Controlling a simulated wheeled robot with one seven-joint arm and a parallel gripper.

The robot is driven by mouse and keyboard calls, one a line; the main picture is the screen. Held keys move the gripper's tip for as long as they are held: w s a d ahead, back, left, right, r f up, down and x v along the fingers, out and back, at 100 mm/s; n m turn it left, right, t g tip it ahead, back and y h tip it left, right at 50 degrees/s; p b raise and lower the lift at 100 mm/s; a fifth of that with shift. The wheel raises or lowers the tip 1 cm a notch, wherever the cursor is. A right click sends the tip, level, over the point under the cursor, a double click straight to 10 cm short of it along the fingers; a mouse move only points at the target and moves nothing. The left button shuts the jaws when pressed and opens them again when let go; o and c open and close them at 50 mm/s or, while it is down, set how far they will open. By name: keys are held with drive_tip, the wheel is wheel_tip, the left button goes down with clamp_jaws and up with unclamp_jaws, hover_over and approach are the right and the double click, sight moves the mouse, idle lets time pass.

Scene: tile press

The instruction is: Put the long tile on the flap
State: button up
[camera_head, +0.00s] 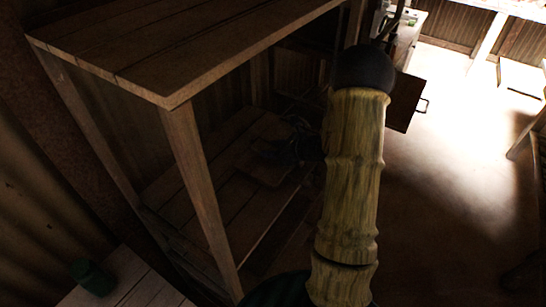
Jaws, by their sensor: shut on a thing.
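My wood-textured arm rises through the middle of the view and bends at a black joint. Its far end reaches back into the deep shadow under the wooden bench top, where a dark shape that looks like my gripper (285,140) is just above the lower shelf. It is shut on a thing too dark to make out. A dim, flat, squarish piece (265,174) lies on the lower shelf just below it; I cannot tell whether this is the press or its flap. I cannot pick out the long tile.
The wooden bench (190,45) has a top, a front post (200,185) and a slatted lower shelf (215,205). A brown panel with a handle (405,102) stands right of my arm. A green item (92,277) sits at lower left.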

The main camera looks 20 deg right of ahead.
sight(273, 163)
drive_tip(key=shift+f, duration=1.9)
drive_tip(key=shift+f, duration=0.1)
drive_tip(key=o, duration=1)
drive_tip(key=b+v, duration=0.1)
drive_tip(key=v, duration=1.1)
